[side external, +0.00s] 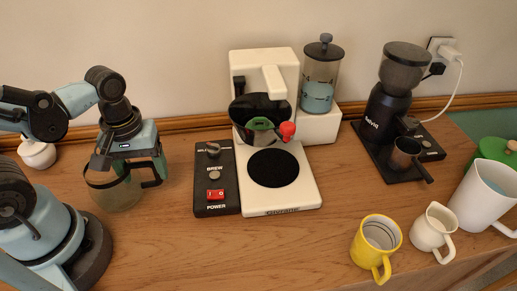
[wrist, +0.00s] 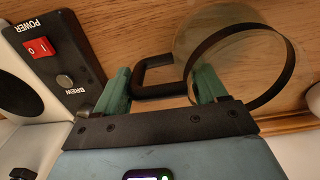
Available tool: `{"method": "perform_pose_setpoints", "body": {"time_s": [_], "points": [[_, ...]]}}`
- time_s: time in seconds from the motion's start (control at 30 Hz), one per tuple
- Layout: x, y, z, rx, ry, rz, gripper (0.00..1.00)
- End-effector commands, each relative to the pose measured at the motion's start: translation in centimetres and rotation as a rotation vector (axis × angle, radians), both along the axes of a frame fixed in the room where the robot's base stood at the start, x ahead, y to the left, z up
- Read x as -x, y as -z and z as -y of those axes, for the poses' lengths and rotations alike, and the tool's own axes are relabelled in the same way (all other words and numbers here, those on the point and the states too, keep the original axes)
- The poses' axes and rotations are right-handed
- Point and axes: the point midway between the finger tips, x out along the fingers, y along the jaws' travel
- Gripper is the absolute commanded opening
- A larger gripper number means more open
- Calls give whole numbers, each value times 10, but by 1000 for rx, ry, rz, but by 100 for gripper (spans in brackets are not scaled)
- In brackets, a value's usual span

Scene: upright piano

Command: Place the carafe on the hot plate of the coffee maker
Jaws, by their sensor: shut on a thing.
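The carafe (side external: 118,196) is clear glass with a black band and a black handle, at the left of the wooden counter. My gripper (side external: 140,172) points down at it and is shut on its black handle (wrist: 152,76); in the wrist view the handle lies between the green fingers. I cannot tell whether the carafe touches the counter. The white coffee maker (side external: 306,190) stands to the right of it. Its round black hot plate (side external: 273,168) is bare; part of it shows at the left edge of the wrist view (wrist: 12,100).
A black control panel (side external: 216,180) with a red switch lies between carafe and hot plate. The filter basket (side external: 248,106), with a green and red part, overhangs the plate's back. A grinder (side external: 385,115), yellow mug (side external: 376,244) and white jugs (side external: 434,228) stand to the right.

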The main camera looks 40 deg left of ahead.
Motion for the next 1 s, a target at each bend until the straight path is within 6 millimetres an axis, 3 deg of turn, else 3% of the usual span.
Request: {"method": "perform_pose_setpoints", "body": {"time_s": [0.27, 0.7, 1.0], "points": [[0, -16, 0, -1, 0, -1, 22], [0, -71, 0, -1, 0, -1, 22], [-1, -96, 0, -1, 8, -1, 22]]}}
